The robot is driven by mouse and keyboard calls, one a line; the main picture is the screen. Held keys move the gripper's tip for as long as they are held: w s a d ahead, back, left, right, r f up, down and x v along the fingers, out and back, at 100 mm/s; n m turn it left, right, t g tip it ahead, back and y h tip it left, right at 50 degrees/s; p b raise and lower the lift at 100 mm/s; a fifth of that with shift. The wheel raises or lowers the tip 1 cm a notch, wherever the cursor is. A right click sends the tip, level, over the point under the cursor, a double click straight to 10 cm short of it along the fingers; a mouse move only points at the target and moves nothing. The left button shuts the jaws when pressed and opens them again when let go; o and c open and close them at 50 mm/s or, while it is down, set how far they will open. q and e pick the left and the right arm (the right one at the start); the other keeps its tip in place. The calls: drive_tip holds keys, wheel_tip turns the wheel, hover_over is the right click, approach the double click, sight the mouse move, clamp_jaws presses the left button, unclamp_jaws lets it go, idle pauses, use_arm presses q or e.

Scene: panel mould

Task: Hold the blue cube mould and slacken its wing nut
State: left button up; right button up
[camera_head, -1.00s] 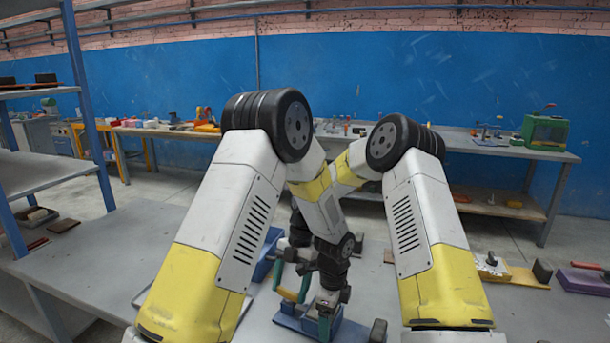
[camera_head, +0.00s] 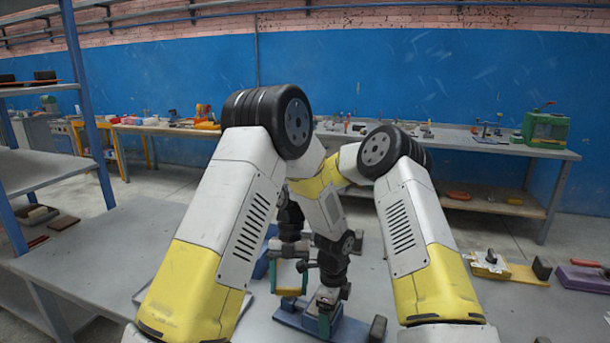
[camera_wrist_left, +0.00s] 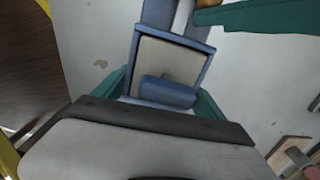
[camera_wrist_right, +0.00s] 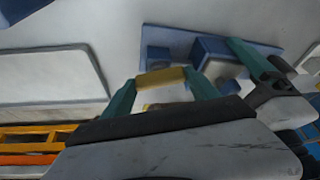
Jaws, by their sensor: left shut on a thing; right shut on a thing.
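The blue cube mould (camera_head: 345,332) stands on the grey bench, low in the head view and partly covered by my arms. In the left wrist view, the mould (camera_wrist_left: 210,50) shows a blue frame, a beige inner face and a blue cylinder. My left gripper (camera_head: 328,312) is shut on the mould, with teal fingers on either side. My right gripper (camera_head: 290,290) is shut to the left of it. Its teal fingers, seen in the right wrist view (camera_wrist_right: 160,80), hold the yellow-brass wing nut (camera_wrist_right: 160,76). The nut's thread is hidden.
A blue bin (camera_head: 262,265) stands close behind, left of the grippers. A yellow board with small items (camera_head: 520,273) and a purple block (camera_head: 580,277) lie to the right. A shelf rack (camera_head: 85,110) stands at far left.

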drive_tip(key=n+h, duration=0.2)
drive_tip(key=n, duration=0.3)
drive_tip(key=shift+a, duration=0.15)
drive_tip(key=shift+n+t+h, duration=0.3)
drive_tip(key=shift+n+h, duration=0.1)
drive_tip(key=shift+n, duration=0.6)
